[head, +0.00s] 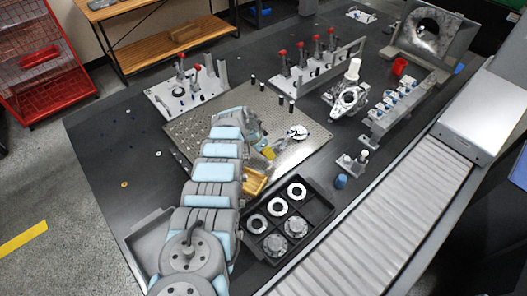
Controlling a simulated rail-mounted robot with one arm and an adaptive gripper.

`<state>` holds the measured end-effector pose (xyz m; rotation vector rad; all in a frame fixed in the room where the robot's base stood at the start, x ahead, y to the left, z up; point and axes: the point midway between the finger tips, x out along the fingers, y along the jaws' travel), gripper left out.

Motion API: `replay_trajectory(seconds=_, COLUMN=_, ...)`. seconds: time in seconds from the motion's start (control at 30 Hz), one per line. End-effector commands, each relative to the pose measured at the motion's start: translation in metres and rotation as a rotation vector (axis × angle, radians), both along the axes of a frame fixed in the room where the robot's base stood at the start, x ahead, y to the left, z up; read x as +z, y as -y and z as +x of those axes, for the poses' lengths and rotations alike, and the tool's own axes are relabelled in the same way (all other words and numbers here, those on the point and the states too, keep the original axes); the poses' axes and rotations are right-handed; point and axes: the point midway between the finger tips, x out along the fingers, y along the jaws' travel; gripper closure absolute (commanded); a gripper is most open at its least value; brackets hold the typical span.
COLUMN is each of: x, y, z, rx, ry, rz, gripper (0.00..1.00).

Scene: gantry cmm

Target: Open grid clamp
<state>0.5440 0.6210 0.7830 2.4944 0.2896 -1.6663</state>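A perforated metal grid plate (195,130) lies on the dark table in the middle of the head view. A small metal piece (298,132) with a round, light top sits on its right part; it may be the grid clamp, but it is too small to tell whether it is open. Several dark pegs stand near the plate's back edge. My arm reaches up from the bottom over the plate. Its end, with my gripper (268,152), is at the plate's right half, left of and apart from that metal piece. The fingers are too small and partly hidden to read.
Fixtures with red-handled toggle clamps (313,62) stand behind the plate, another fixture (185,90) at back left. A black tray (322,212) with round parts lies in front, beside a small wooden box (254,181). A roller conveyor (385,225) runs at right. The table's left side is mostly clear.

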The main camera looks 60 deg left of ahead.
Motion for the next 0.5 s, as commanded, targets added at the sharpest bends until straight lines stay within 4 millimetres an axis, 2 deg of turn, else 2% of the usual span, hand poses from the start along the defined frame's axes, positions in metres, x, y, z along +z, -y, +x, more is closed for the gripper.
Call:
replay_trajectory(seconds=0.17, x=0.0002, y=0.0000, z=-0.0001, rx=0.000, ry=0.000, rz=0.000, gripper=0.28)
replay_trajectory(seconds=0.2, x=0.0001, y=0.0001, z=0.0000, rx=0.000, ry=0.000, rz=0.000, gripper=0.32)
replay_trajectory(seconds=0.43, x=-0.0001, y=0.0002, z=-0.0002, rx=0.000, ry=0.000, rz=0.000, gripper=0.97)
replay_trajectory(seconds=0.5, x=-0.0003, y=0.0003, z=-0.0002, rx=0.000, ry=-0.001, rz=0.000, gripper=0.97)
